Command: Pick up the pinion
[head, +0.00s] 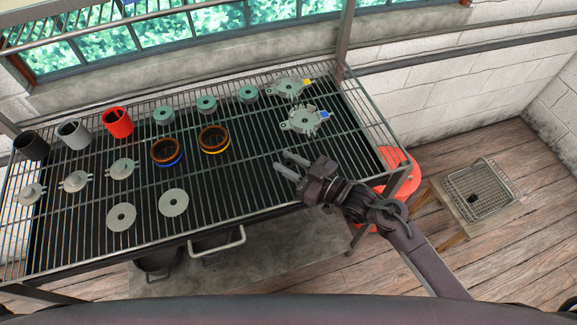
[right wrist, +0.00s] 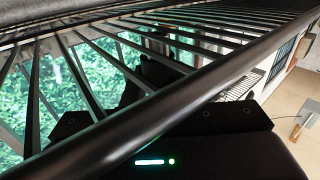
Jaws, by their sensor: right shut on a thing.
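I cannot pick out the pinion with certainty in either view. My right gripper (head: 284,162) is above the right half of the wire rack (head: 250,190), with its fingers pointing left. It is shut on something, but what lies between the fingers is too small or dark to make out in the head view. In the right wrist view a thick dark bar crosses in front of the gripper and hides what is between the fingers. A small dark thing (head: 474,197) lies in a wire basket (head: 483,210) at the right; its kind is unclear. My left gripper is not in view.
The rack carries a red cup (head: 117,121), a grey cup (head: 74,135), a black cup (head: 32,146), copper rings (head: 167,152), grey discs (head: 173,203), several round parts and flat brackets (head: 304,120). A red round thing (head: 400,180) stands beyond the rack's right end.

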